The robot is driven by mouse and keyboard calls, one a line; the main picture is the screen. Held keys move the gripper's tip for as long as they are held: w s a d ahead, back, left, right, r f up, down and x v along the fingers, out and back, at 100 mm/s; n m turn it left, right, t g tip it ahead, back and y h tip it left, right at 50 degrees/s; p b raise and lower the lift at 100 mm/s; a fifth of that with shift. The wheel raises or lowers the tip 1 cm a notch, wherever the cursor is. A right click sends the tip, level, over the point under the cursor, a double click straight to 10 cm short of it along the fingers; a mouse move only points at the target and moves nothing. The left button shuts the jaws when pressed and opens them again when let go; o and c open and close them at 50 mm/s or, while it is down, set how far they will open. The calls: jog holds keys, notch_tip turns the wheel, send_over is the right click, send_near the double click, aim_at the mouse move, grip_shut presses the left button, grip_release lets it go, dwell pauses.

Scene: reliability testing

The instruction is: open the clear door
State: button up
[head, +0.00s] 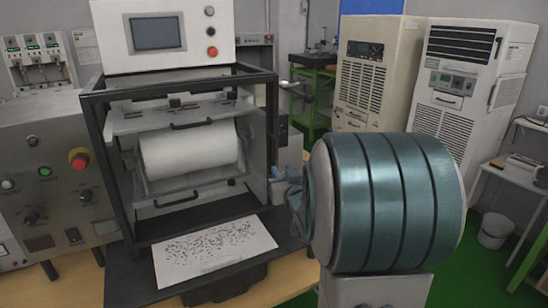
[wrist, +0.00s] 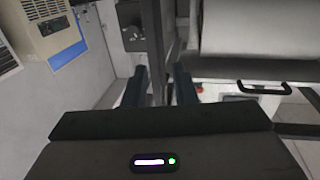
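A black-framed machine (head: 95,150) encloses a white roller (head: 190,150). The clear door is hard to make out within the frame, and I cannot tell its exact edges or whether it is ajar. Dark handles show above the roller (head: 192,125) and below it (head: 177,200); one handle also shows right of my fingers in the wrist view (wrist: 265,89). My gripper (wrist: 160,80) is open, its two dark fingers apart with nothing seen held. It is near the machine's right-hand side; my arm largely hides it in the head view. I cannot tell if it touches the frame.
A printed white sheet (head: 215,250) lies in front of the machine. A control panel with a red button (head: 79,158) stands left, and a screen box (head: 163,35) sits on top. Beige (head: 370,75) and white (head: 460,85) cabinets stand behind right. A bin (head: 495,230) is on the green floor.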

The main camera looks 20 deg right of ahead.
aim_at(275, 160)
jog(key=w, duration=0.2)
jog(key=w+d+p, duration=0.1)
jog(key=w, duration=0.5)
jog(key=shift+w+d+p, duration=0.15)
jog(key=shift+d+p, duration=0.05)
jog(key=shift+p, duration=0.2)
grip_shut()
